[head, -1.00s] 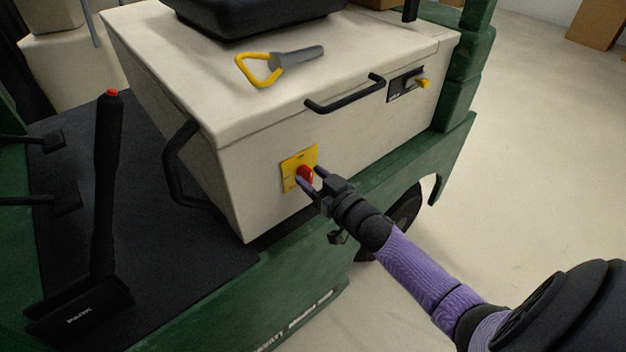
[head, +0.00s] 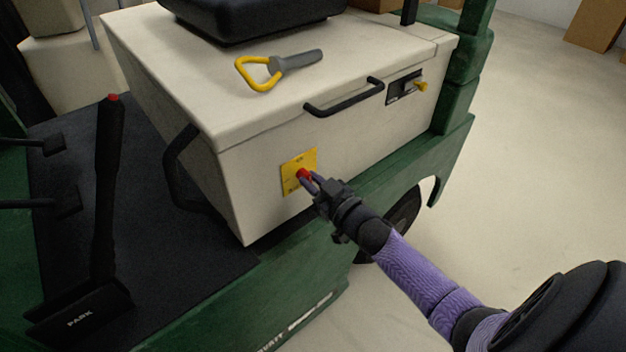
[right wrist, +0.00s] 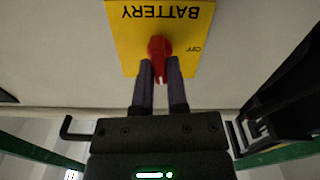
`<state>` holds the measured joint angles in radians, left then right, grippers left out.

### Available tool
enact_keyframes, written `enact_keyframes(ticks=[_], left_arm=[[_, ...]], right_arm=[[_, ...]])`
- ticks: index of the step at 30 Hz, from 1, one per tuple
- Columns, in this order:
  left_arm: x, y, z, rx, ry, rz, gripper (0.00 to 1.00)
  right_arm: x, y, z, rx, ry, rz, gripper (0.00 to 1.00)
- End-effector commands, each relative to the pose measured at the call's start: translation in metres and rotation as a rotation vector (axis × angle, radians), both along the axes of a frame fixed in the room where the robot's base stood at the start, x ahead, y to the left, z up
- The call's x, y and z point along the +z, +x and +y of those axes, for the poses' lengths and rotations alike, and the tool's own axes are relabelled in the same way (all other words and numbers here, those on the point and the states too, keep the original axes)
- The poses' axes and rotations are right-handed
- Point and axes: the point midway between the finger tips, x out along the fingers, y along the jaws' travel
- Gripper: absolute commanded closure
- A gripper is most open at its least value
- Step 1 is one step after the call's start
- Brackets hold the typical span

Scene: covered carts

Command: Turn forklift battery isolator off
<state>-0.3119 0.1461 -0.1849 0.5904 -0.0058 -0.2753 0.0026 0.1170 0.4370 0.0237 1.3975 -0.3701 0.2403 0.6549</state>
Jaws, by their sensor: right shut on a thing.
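The battery isolator is a red knob (head: 303,174) on a yellow plate (head: 298,160) on the side of the forklift's cream box. In the right wrist view, the plate (right wrist: 128,38) reads BATTERY upside down, with OFF at the right of the red knob (right wrist: 159,47). My right gripper (head: 310,181) is shut on the knob. In the right wrist view its two fingers (right wrist: 160,72) stand either side of the knob's lower part, a light mark between them. My left gripper is not in view.
A black handle (head: 345,96) and a black panel with a yellow piece (head: 405,87) are on the box's side. A yellow-handled grey tool (head: 278,66) lies on the lid. A PARK lever (head: 108,190) stands at the left. Open floor lies to the right.

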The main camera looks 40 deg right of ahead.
Motion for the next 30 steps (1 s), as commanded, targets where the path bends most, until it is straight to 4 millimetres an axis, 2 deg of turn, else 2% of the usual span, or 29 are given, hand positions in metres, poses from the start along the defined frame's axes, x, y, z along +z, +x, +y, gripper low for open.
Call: enact_keyframes(ticks=[11,30], left_arm=[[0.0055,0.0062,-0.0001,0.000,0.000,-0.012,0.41],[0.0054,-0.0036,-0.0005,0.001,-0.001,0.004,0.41]], right_arm=[[-0.0003,-0.0001,0.0014,0.000,-0.340,-0.026,1.00],[-0.0036,-0.0005,0.0031,0.000,-0.946,-0.072,1.00]])
